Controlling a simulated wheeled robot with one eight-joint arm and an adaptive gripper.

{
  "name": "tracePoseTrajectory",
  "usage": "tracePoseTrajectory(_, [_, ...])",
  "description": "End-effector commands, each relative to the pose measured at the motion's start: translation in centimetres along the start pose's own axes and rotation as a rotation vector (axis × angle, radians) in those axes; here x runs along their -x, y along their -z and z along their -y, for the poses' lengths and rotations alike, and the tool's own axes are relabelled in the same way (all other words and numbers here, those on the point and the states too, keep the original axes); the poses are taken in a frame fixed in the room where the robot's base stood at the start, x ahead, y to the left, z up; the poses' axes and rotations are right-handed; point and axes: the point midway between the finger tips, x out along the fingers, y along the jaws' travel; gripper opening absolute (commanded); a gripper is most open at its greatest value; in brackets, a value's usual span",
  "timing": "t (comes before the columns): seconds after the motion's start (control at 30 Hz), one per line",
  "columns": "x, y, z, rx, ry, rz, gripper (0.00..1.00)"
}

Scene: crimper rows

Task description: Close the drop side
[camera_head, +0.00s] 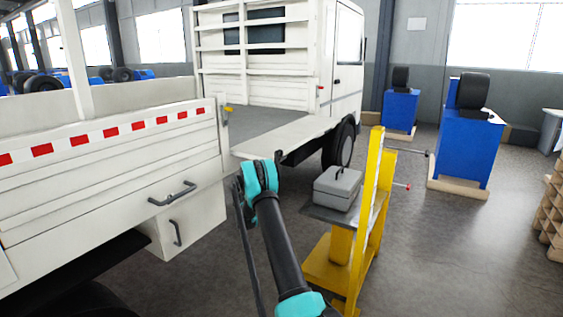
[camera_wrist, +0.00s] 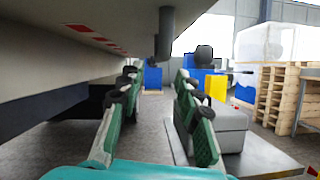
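The drop side (camera_head: 285,137) is a white panel that sticks out nearly level from the truck bed, beside the cab. In the wrist view its underside, with red and white marks (camera_wrist: 90,36), spans the upper left. A grey rounded bar (camera_wrist: 165,35) hangs from its edge there, perhaps a handle. My gripper (camera_wrist: 158,78) is below the panel, its two green and black fingers apart with nothing between them. In the head view my arm reaches up to just below the panel's near end, and the fingertips are hidden. A yellow latch (camera_head: 228,109) is on the post left of the opening.
A yellow stand (camera_head: 365,225) with a grey toolbox (camera_head: 338,188) is close right of my arm; the toolbox (camera_wrist: 228,128) is beside the right finger in the wrist view. A striped side panel (camera_head: 110,170) closes the left bed section. Blue cabinets (camera_head: 465,150) stand farther right.

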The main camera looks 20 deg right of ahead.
Motion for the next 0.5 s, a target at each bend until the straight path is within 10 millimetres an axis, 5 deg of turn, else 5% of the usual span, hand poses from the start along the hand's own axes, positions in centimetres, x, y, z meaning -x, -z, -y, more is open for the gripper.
tracePoseTrajectory(0.2, [-4.5,0.0,0.1,0.001,0.002,0.0,0.34])
tracePoseTrajectory(0.5, [-8.2,0.0,0.1,0.0,0.001,0.0,0.34])
